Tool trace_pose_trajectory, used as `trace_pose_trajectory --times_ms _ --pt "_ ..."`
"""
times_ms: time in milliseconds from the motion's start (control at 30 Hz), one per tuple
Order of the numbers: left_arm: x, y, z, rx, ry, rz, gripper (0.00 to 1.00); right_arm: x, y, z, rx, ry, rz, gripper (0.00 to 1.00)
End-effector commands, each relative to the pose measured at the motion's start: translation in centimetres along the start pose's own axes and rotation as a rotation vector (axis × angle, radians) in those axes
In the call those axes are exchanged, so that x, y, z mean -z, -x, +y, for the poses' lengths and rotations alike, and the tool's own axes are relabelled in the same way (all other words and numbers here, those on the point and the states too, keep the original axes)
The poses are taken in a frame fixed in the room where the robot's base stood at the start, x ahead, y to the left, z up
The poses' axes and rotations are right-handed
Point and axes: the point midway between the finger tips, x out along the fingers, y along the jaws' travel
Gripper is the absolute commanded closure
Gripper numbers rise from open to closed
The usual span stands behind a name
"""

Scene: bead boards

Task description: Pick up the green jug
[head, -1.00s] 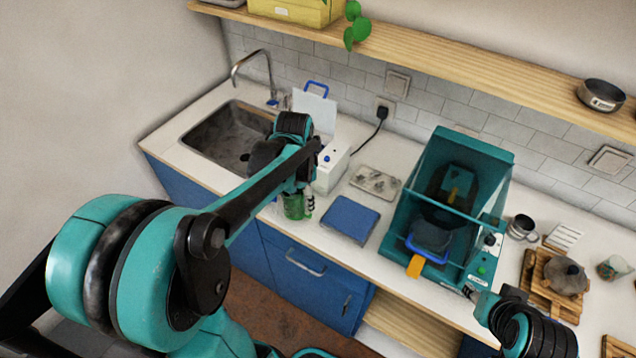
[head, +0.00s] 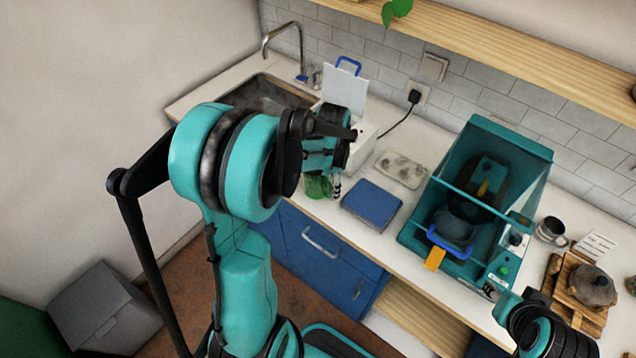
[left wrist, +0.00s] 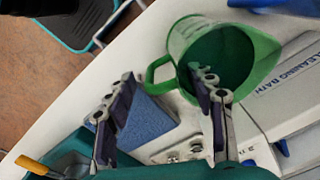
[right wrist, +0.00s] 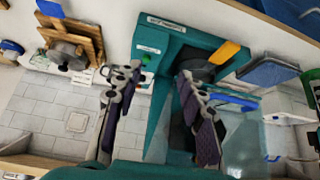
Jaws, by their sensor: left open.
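The green jug (head: 318,187) stands near the front edge of the white counter, partly hidden behind my left arm in the head view. In the left wrist view the jug (left wrist: 252,50) shows its open mouth, with its handle toward the left. My left gripper (left wrist: 163,80) is open at the jug. One finger overlaps the jug's mouth in the picture and the other is outside, beyond the handle; I cannot tell whether they touch it. My right gripper (right wrist: 157,82) is open and empty, near the teal machine.
The teal machine (head: 520,160) stands further right. A wooden board with a grey pot (head: 592,286) is at the far right. The sink (head: 268,95) is at the back left.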

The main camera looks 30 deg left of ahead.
Motion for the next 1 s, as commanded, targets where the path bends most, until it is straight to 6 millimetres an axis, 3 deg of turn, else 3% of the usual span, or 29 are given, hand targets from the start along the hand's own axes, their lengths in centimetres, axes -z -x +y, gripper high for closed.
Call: trace_pose_trajectory --times_ms 67,100,300,767,1000 --pt "0.0 0.1 0.0 0.0 0.0 0.0 0.46 0.0 0.0 0.0 0.0 0.0 0.0 0.6" --pt "0.0 0.1 0.0 0.0 0.0 0.0 0.51 0.0 0.0 0.0 0.0 0.0 0.0 0.6" --pt "0.0 0.1 0.0 0.0 0.0 0.0 1.0 0.0 0.0 0.0 0.0 0.0 0.0 0.6" --pt "0.0 0.3 0.0 0.0 0.0 0.001 1.0 0.1 0.1 0.0 0.0 0.0 0.0 0.6" --pt "0.0 2.8 0.0 0.0 0.0 0.001 1.0 0.6 0.9 0.0 0.0 0.0 0.0 0.6"
